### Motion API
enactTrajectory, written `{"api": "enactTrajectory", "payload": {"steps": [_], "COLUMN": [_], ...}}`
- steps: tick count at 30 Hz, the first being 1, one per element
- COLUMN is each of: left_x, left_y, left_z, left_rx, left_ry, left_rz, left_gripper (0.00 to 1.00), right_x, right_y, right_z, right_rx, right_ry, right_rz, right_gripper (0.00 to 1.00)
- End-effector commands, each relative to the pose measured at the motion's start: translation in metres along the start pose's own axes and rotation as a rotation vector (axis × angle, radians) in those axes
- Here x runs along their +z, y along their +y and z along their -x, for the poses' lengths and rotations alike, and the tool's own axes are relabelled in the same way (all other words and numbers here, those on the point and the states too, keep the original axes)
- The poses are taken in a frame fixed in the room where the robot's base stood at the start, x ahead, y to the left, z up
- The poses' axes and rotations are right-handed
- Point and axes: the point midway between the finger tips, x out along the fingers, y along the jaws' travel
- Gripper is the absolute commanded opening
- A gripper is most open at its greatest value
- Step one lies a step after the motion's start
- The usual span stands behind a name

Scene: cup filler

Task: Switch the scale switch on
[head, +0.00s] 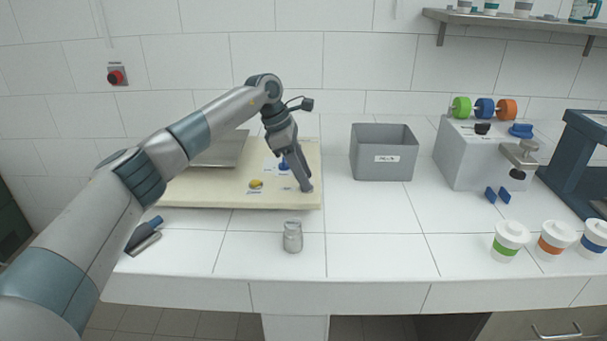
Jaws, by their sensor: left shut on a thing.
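My left gripper (305,186) points down at the right end of the cream board (225,194). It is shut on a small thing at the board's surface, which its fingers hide. By its place beside a small label, this looks like the scale switch, but its on or off position cannot be seen. A yellow knob (256,184) sits on the board to the left. A blue part (284,165) on a white patch shows just behind and left of the fingers. A silver scale plate (220,152) is at the board's back left. My right gripper is not in view.
A grey bin (382,168) stands right of the board. A metal jar (292,236) stands in front. A grey machine (470,160) with coloured rollers is farther right, lidded cups (509,239) at the front right. A blue-handled tool (145,236) lies left.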

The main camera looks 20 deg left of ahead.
Motion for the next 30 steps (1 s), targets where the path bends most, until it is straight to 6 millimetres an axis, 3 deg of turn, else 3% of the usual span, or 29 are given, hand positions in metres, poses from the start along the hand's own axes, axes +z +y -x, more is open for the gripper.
{"api": "enactTrajectory", "payload": {"steps": [2,3,5,6,20,30], "left_x": [0.0,0.0,0.0,0.0,0.0,-0.001], "left_y": [0.001,0.001,0.001,0.001,0.001,0.001], "left_z": [0.002,0.002,0.002,0.001,0.007,0.053], "left_rx": [0.003,0.003,0.003,0.003,0.003,0.006], "left_ry": [-0.001,-0.001,-0.001,-0.001,-0.001,-0.001], "left_rz": [-0.002,-0.002,-0.001,-0.001,0.0,0.001], "left_gripper": [0.15,0.4,0.54,0.56,0.56,0.56], "right_x": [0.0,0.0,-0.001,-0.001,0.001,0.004], "right_y": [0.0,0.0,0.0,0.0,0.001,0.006], "right_z": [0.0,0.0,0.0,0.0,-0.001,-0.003], "right_rx": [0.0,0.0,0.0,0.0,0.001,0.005], "right_ry": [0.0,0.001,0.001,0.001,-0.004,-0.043], "right_rz": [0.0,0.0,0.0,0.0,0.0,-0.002], "right_gripper": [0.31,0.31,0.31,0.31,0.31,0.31]}}
